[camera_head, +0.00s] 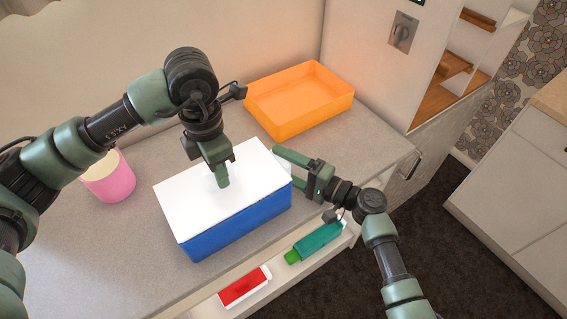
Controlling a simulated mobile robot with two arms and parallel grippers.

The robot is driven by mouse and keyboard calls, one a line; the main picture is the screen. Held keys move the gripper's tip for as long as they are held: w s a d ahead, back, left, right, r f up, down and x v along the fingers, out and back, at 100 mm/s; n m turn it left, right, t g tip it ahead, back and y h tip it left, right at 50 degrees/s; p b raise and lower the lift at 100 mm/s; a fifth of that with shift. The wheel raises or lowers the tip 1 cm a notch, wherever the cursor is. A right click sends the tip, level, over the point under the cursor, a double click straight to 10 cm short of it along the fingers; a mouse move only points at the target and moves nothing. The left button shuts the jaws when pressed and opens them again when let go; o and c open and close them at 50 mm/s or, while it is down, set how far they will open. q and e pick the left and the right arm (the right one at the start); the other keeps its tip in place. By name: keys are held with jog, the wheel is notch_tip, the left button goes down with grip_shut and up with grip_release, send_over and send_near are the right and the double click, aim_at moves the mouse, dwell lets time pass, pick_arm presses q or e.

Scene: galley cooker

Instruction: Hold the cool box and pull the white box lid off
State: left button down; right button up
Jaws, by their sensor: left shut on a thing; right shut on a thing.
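The cool box (238,232) has blue sides and stands on the grey worktop. The white lid (185,205) lies flat on top of it, with no gap that I can make out. My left gripper (222,182) comes down from above and is shut at the middle of the lid; the part it grips is hidden by the fingers. My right gripper (283,168) reaches in from the right and is shut on the right end of the cool box, near its top edge. The exact contact there is partly hidden.
An orange tray (318,112) stands behind the cool box, a pink pot (110,180) to its left. Below the worktop's front edge, a shelf holds a teal bottle (318,240) and a red-and-white box (245,287). Worktop is bare at the front left.

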pick_arm(q)
jog(key=shift+r, duration=1.4)
pick_arm(e)
jog(key=shift+f, duration=0.15)
pick_arm(q)
jog(key=shift+r, duration=0.7)
notch_tip(320, 180, up, 5)
jog(key=shift+f, duration=0.1)
jog(key=s+a+r, duration=0.1)
jog(key=s+a, duration=0.4)
jog(key=a, duration=0.3)
jog(key=shift+s+a+r, duration=0.15)
jog(key=shift+s+r, duration=0.2)
jog(key=shift+s, duration=0.05)
pick_arm(e)
jog(key=o, duration=1.6)
jog(key=shift+o, duration=0.2)
jog(key=shift+d, duration=0.1)
